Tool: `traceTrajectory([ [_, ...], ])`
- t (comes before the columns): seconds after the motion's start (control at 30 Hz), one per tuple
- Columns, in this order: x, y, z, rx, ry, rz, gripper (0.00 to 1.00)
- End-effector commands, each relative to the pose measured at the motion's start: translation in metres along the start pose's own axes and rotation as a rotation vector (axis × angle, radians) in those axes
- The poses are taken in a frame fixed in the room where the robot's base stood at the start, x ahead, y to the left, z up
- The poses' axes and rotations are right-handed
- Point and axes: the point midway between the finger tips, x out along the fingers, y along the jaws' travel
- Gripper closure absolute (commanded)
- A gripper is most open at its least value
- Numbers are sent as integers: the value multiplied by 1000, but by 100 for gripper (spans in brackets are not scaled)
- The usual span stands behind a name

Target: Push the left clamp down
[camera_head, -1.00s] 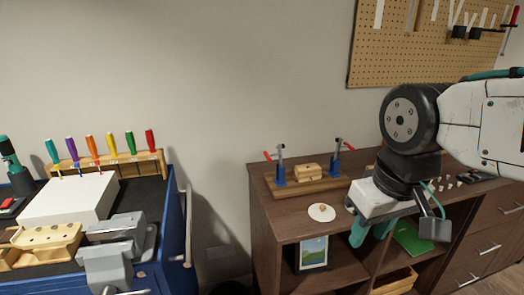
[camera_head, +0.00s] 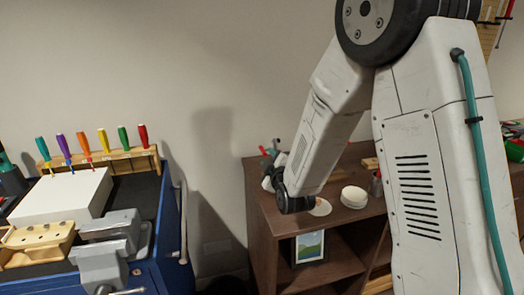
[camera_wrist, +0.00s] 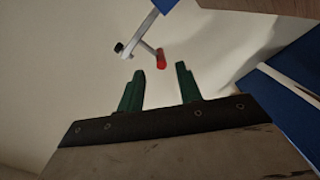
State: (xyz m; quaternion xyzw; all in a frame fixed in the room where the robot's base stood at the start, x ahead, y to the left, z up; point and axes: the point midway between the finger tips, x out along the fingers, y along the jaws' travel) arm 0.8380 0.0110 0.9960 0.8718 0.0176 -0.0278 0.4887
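The left clamp (camera_head: 264,151) shows in the head view only as a small part of its red handle and metal lever on the dresser top. The rest is hidden behind my arm. In the wrist view, the clamp's red handle tip (camera_wrist: 161,58) sits just beyond the gap between my fingertips, apart from them. Its metal lever and a blue part (camera_wrist: 165,5) lie further up, with a black tip at the left. My gripper (camera_wrist: 161,76) is open, its two green fingers spread with nothing between them. The right clamp is hidden behind my arm in the head view.
The brown dresser (camera_head: 262,222) bears a round white item (camera_head: 354,196) and holds a framed picture (camera_head: 310,246) on a shelf. A blue tool cart (camera_head: 172,232) with screwdrivers and a vise (camera_head: 108,250) stands at the left. The wall lies close behind the dresser.

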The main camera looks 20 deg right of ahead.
Motion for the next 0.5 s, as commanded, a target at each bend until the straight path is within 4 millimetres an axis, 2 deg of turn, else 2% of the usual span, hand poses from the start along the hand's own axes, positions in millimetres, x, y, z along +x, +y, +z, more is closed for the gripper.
traceTrajectory([
  [0.23, 12, -5, 2, -50, 30, 59, 65],
  [0.5, 55, -2, 0, -49, 30, 60, 65],
])
